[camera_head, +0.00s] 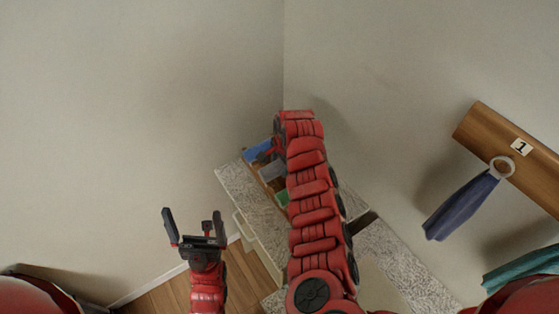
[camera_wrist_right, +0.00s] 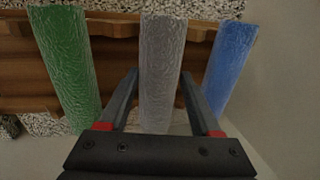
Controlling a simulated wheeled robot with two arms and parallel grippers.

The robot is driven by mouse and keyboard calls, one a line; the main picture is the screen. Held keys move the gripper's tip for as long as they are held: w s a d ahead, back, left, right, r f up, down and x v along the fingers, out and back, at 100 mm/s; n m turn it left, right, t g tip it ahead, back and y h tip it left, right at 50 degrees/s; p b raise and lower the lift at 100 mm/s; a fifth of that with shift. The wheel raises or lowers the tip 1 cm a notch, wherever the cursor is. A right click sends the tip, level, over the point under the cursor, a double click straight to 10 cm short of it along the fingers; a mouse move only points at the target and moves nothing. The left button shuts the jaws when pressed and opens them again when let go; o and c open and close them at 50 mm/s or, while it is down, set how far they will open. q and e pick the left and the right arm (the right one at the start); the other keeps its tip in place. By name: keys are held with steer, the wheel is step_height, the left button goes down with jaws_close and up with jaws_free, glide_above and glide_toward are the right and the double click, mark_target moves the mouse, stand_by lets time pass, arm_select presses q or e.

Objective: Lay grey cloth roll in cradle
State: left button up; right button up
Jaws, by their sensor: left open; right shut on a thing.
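The grey cloth roll (camera_wrist_right: 162,60) is between the fingers of my right gripper (camera_wrist_right: 158,76), which is shut on it. It lies across the wooden cradle (camera_wrist_right: 112,52), between a green roll (camera_wrist_right: 68,62) and a blue roll (camera_wrist_right: 231,62). I cannot tell whether it rests in the cradle or is held just above it. In the head view the grey roll (camera_head: 272,171) shows partly beside my right arm, which hides much of the cradle. My left gripper (camera_head: 193,219) is open and empty, away from the cradle.
The cradle stands on a speckled stone counter (camera_head: 240,192) in the corner between two walls. At the right, a blue-purple towel (camera_head: 461,205) hangs from a ring on a wooden wall board (camera_head: 480,128) marked 1. A teal towel (camera_head: 522,266) hangs lower right.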

steer(key=shift+f, duration=0.4)
steer(key=o, duration=1.4)
steer(key=shift+r, duration=0.5)
steer(key=b+v, duration=0.3)
steer(key=v, duration=0.9)
steer(key=shift+b, duration=0.4)
steer(key=shift+f, duration=0.15)
